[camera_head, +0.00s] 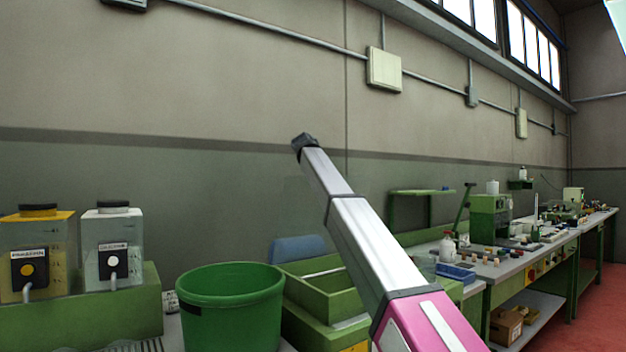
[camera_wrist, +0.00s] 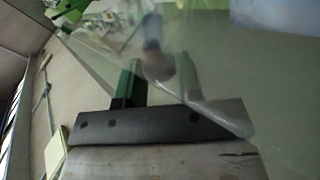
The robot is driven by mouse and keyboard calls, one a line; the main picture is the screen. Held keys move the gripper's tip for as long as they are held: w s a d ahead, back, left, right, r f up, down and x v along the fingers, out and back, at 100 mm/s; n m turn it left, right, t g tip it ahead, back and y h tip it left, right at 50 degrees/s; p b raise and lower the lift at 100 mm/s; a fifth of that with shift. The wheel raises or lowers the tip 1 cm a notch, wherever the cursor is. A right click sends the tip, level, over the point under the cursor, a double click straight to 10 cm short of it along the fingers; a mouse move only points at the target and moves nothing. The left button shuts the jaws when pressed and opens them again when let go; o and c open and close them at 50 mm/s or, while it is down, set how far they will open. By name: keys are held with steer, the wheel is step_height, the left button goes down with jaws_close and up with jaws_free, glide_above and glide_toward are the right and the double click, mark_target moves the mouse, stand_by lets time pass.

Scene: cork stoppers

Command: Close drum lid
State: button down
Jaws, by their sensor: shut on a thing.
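In the wrist view a large clear, see-through panel (camera_wrist: 225,112), which looks like the drum lid, spreads across the picture. A blurred brownish knob (camera_wrist: 157,64) on it sits between the two fingers of my gripper (camera_wrist: 160,76). The gripper appears shut on this knob. One finger looks dark green and the other is faint behind glare. The panel's edge runs slanting near the gripper's dark base. In the head view my silver and pink arm reaches up across the middle. I cannot make out the gripper, the lid or the drum's body there.
A green bucket (camera_head: 230,308) stands at the lower left, with a yellow tank (camera_head: 38,250) and a clear tank (camera_head: 112,245) on a green stand. A green bin (camera_head: 320,285) is behind my arm. A cluttered workbench (camera_head: 515,268) runs along the wall to the right.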

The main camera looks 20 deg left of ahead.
steer(key=s+d+f+m+t+y, duration=0.3)
steer(key=s+d+f+t+y, duration=0.1)
steer(key=s+d+f, duration=0.85)
steer(key=s+d+f+m+t, duration=0.1)
steer(key=s+d+f, duration=0.1)
steer(key=f, duration=0.6)
steer(key=s+d+f+m+t+y, duration=0.1)
steer(key=s+d+f+t, duration=0.1)
steer(key=d+f, duration=0.3)
steer(key=shift+s+d+f, duration=0.15)
steer(key=shift+s+f, duration=0.15)
steer(key=shift+f, duration=1.45)
steer(key=c, duration=0.8)
jaws_free()
steer(key=v, duration=1)
steer(key=shift+s+d, duration=0.2)
steer(key=shift+s, duration=0.2)
